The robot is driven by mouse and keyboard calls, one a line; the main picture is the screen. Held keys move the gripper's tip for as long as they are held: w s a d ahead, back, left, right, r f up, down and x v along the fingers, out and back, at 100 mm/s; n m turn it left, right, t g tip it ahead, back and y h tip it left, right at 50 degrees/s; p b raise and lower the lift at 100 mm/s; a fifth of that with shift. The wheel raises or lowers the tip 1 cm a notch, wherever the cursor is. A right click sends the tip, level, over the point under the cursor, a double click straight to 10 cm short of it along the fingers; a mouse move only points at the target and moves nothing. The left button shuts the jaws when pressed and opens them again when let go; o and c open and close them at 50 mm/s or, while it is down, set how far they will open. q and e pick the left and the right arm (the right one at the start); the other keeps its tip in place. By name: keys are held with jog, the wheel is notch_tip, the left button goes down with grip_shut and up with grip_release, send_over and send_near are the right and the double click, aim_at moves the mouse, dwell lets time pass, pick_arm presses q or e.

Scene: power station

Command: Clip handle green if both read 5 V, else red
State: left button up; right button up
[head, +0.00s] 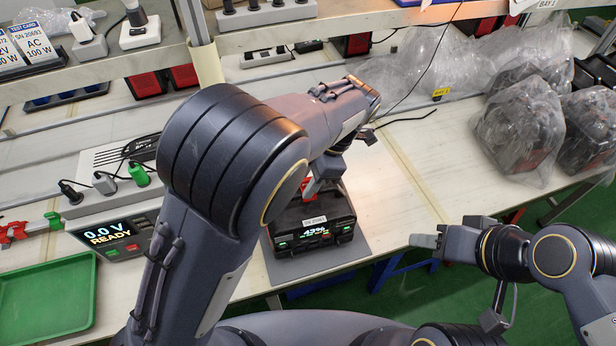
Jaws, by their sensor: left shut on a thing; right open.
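The black power station (312,222) stands on a grey mat, its lit screen reading about 43%. My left gripper (322,184) is at its top, by the handle area, shut on a red clip (307,188). Most of the clip and the handle are hidden by my arm, so I cannot tell whether the clip is around the handle. Another red clip (22,231) lies at the left. The meter (112,238) reads 0.0 V READY. My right gripper (462,278) is open and empty, off the table's front edge.
A green tray (48,296) lies empty at the front left. Bagged units (520,130) fill the back right. The bench right of the power station is mostly clear.

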pick_arm(q)
jog(key=shift+f, duration=0.5)
jog(key=o, duration=1)
jog(key=shift+r, duration=0.1)
jog(key=b+v, duration=0.1)
jog(key=v, duration=0.6)
jog(key=shift+d+r, duration=0.2)
jog(key=shift+r, duration=0.1)
